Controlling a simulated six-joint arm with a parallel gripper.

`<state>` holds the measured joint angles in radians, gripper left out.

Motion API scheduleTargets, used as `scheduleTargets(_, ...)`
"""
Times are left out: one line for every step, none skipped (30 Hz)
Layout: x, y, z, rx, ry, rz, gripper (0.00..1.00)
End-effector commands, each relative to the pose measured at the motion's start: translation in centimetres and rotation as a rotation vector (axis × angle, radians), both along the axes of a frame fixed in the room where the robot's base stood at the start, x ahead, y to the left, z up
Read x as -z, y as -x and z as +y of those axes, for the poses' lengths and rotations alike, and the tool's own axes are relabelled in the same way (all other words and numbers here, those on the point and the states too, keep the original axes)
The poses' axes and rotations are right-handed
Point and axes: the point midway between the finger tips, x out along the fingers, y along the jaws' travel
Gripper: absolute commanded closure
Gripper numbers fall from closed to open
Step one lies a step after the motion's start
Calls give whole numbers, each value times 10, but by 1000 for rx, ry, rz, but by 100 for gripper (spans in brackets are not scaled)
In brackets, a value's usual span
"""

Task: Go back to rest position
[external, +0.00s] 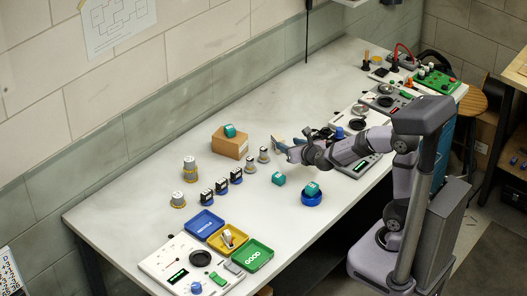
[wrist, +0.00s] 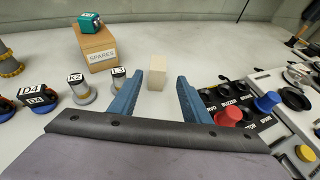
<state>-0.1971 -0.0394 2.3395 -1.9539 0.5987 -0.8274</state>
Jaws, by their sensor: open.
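My gripper (external: 280,147) is open and empty above the middle of the bench. Its two blue fingers stand apart in the wrist view (wrist: 168,100), where a pale block (wrist: 158,72) shows beyond and between the tips, apart from them. My arm (external: 345,147) reaches out to the left from my base at the bench's right front side.
A cardboard SPARES box (external: 230,147) with a teal servo on top stands behind left of my gripper. Labelled servos (wrist: 77,88) stand close left. Test panels with buttons (wrist: 228,117) lie right. Coloured trays (external: 205,222) are at the front left. Bare bench (external: 130,195) lies far left.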

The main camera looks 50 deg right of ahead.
Motion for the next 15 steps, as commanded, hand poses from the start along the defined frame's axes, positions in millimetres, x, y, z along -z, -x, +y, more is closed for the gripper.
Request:
scheduleTargets(-8,3,-4,25,-25,-1,57)
scheduleTargets(-10,5,-7,45,-45,0,57)
scheduleTargets(-14,9,-11,76,-77,0,57)
scheduleTargets(-17,13,-15,105,-106,0,57)
scheduleTargets(-20,16,-18,137,-139,0,57)
scheduleTargets(-25,22,-24,183,-185,0,57)
scheduleTargets(-28,27,-28,222,-223,-1,57)
scheduleTargets(-30,33,-32,263,-262,-2,57)
scheduleTargets(-34,41,-37,320,-317,-3,57)
scheduleTargets(-36,47,-40,365,-359,-4,57)
scheduleTargets(-39,53,-44,411,-401,-6,57)
scheduleTargets(-42,62,-48,473,-456,-10,57)
scheduleTargets(-45,68,-51,521,-497,-13,57)
scheduleTargets(-47,75,-53,569,-537,-17,57)
scheduleTargets(-50,85,-56,634,-591,-21,57)
